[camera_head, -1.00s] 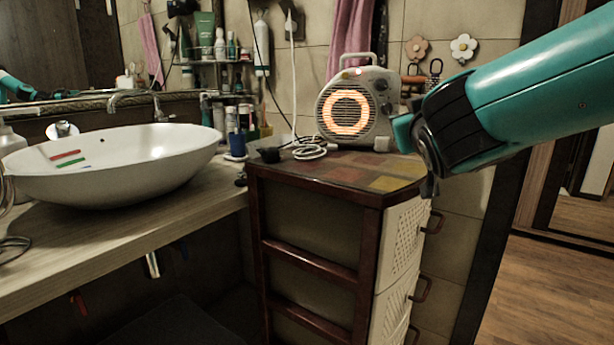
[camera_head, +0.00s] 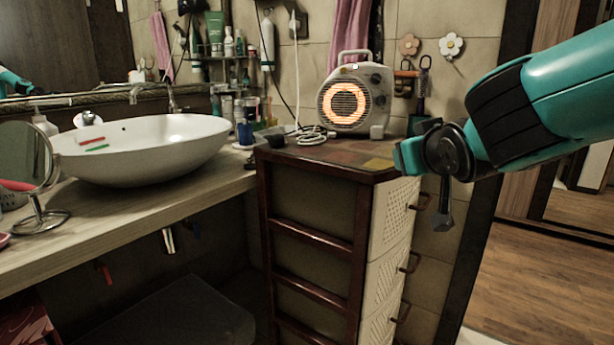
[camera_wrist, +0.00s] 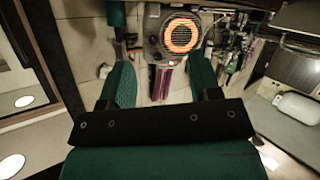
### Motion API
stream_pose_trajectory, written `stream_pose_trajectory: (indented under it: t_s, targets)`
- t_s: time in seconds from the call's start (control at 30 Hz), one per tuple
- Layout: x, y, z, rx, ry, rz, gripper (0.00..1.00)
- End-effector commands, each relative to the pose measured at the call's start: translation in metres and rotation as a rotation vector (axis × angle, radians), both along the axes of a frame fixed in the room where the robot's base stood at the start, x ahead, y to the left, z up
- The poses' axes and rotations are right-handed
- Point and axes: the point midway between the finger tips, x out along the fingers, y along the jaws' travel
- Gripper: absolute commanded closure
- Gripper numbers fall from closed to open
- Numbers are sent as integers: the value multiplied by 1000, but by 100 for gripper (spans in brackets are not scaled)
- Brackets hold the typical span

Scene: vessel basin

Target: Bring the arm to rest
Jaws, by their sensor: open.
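My arm reaches in from the right of the head view, its teal links bent at a dark joint beside the drawer cabinet (camera_head: 312,220). My gripper (camera_wrist: 162,66) shows in the wrist view with two teal fingers spread apart and nothing held between them. Beyond the fingers, the round fan heater (camera_wrist: 180,34) with its glowing orange ring appears upside down. In the head view the heater (camera_head: 356,98) stands on the cabinet top, left of my arm and apart from it. My fingertips cannot be made out clearly in the head view.
A white vessel basin (camera_head: 140,150) on the wooden counter (camera_head: 130,215) holds a red and a green stick. A round mirror (camera_head: 24,160) stands at the left. Bottles and cups crowd behind the basin. Open wooden floor (camera_head: 540,285) lies to the right.

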Motion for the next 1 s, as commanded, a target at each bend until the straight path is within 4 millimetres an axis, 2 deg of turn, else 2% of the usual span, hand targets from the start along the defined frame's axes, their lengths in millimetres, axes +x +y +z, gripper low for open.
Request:
stream_pose_trajectory:
  t_s: [0.17,0.27,0.43,0.63,0.73,0.8,1.0]
  targets:
    - [-43,6,-39,67,247,70,43]
    - [-77,13,-61,99,407,131,43]
    - [-156,29,-93,131,705,275,43]
    - [-253,39,-111,115,1010,471,43]
    - [-297,38,-113,91,1134,569,43]
    - [-296,38,-86,88,1136,571,43]
    - [-295,38,-36,89,1135,569,43]
